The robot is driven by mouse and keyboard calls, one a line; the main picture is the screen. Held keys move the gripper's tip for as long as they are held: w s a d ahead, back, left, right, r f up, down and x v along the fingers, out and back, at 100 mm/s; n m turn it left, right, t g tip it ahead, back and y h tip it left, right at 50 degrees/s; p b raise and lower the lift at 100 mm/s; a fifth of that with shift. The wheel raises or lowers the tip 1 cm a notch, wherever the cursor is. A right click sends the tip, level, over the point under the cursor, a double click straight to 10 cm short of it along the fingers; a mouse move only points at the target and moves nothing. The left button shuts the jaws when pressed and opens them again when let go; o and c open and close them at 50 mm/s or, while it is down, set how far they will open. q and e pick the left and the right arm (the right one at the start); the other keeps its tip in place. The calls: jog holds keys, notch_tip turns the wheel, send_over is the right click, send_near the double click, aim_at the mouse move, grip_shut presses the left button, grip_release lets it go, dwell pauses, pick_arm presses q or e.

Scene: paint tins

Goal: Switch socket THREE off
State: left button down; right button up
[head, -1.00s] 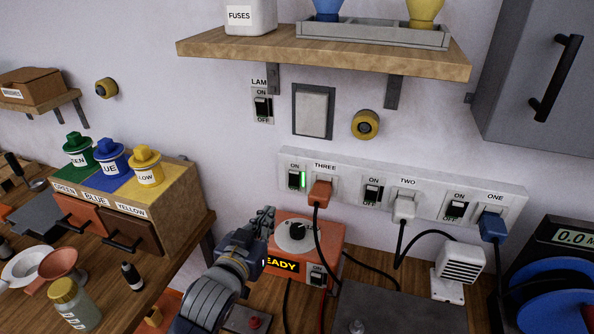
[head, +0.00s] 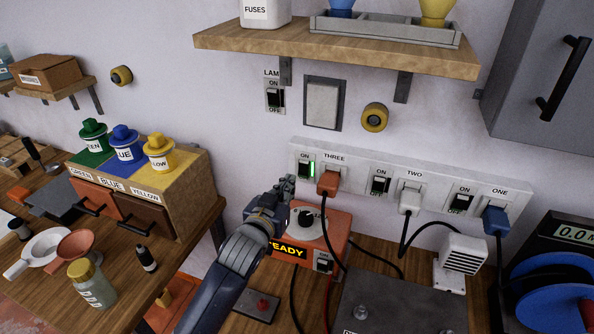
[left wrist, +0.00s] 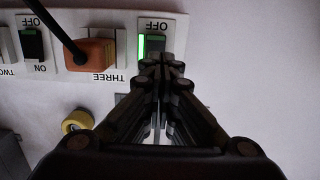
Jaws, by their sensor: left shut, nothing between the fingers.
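The socket strip (head: 428,206) is on the wall, with sockets labelled THREE, TWO and ONE from left to right. The switch of socket THREE (head: 303,168) has a lit green strip beside it and an ON label above it. An orange plug (head: 328,183) sits in socket THREE. My left gripper (head: 288,183) is shut and empty, with its tips just below and left of that switch. In the left wrist view the picture is upside down; the fingertips (left wrist: 161,62) overlap the edge of the THREE switch (left wrist: 157,44). Whether they touch it cannot be told. My right gripper is not in view.
An orange device (head: 333,235) with a READY display stands below the strip, near my left arm. Cables hang from the plugs. A lamp switch (head: 273,97) is higher on the wall. A wooden shelf (head: 350,52) overhangs above.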

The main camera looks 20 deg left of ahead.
aim_at(301, 169)
pick_arm(q)
jog(key=w, duration=0.2)
jog(key=w+p, duration=0.1)
jog(key=w, duration=0.2)
jog(key=shift+d+f, duration=0.15)
jog(key=shift+f, duration=0.05)
jog(key=shift+w+f+p, duration=0.15)
jog(key=shift+w+p, duration=0.25)
jog(key=shift+w, duration=0.25)
jog(key=shift+w+f, duration=0.1)
jog(key=shift+w, duration=0.1)
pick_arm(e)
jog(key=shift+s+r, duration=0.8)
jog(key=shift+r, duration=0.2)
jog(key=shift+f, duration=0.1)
